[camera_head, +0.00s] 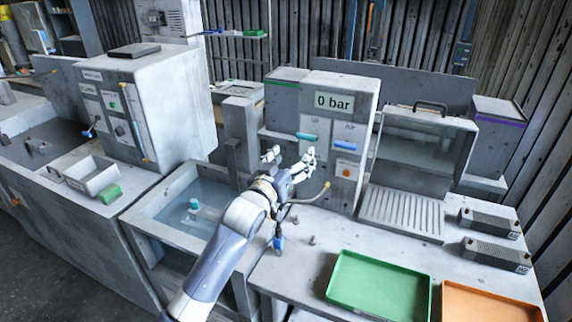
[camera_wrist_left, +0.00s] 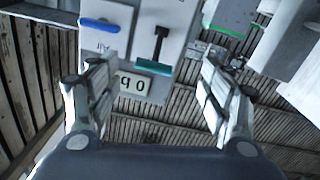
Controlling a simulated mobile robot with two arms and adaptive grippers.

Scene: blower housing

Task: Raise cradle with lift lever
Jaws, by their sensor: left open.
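The panel (camera_head: 366,98) carries a teal-handled lever (camera_head: 307,136), likely the lift lever, and a blue-handled lever (camera_head: 348,146) to its right. In the left wrist view, which is upside down, the teal handle (camera_wrist_left: 150,66) sits on a black stem, with the blue handle (camera_wrist_left: 100,25) to its left. My left gripper (camera_head: 290,156) is open and empty, just below and in front of the teal lever, apparently apart from it. Its fingers (camera_wrist_left: 153,72) spread either side of the teal handle in the wrist view. I cannot clearly make out the cradle; a small teal part (camera_head: 194,204) shows in the water tank (camera_head: 160,232).
An orange button (camera_head: 346,169) is below the blue one. A clear-fronted box (camera_head: 425,140) stands at right. Green (camera_head: 378,287) and orange (camera_head: 485,302) trays lie in front. A hose (camera_head: 312,199) is beside my gripper.

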